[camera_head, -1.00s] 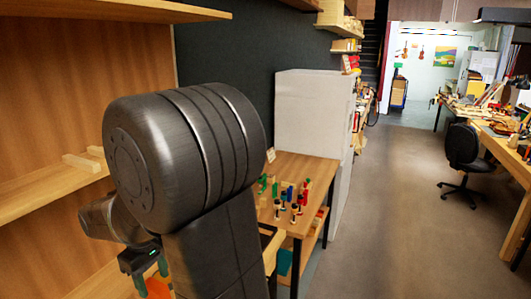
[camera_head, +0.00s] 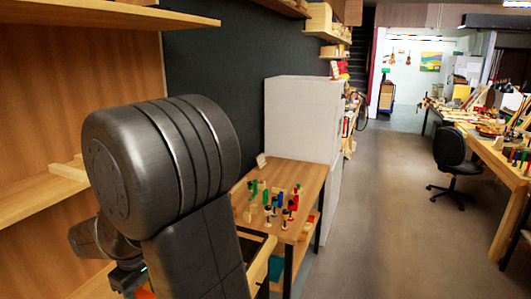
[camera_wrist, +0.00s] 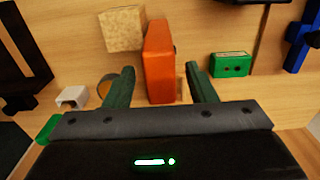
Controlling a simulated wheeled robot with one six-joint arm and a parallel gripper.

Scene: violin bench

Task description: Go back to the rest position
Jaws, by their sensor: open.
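My gripper (camera_wrist: 159,72) is open, with its two dark green fingers spread apart in the wrist view. An orange block (camera_wrist: 159,52) shows between the fingers, with a visible gap on each side. Whether it lies level with the fingertips or beyond them I cannot tell. In the head view my gripper (camera_head: 128,278) is at the bottom left, partly cut off and mostly behind my own dark arm.
In the wrist view a tan block (camera_wrist: 122,28), a green box (camera_wrist: 230,65) and a white piece (camera_wrist: 72,97) lie on wood nearby. The head view shows a wooden shelf (camera_head: 40,197), a small table (camera_head: 300,172), a white cabinet (camera_head: 300,115) and open floor (camera_head: 385,230).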

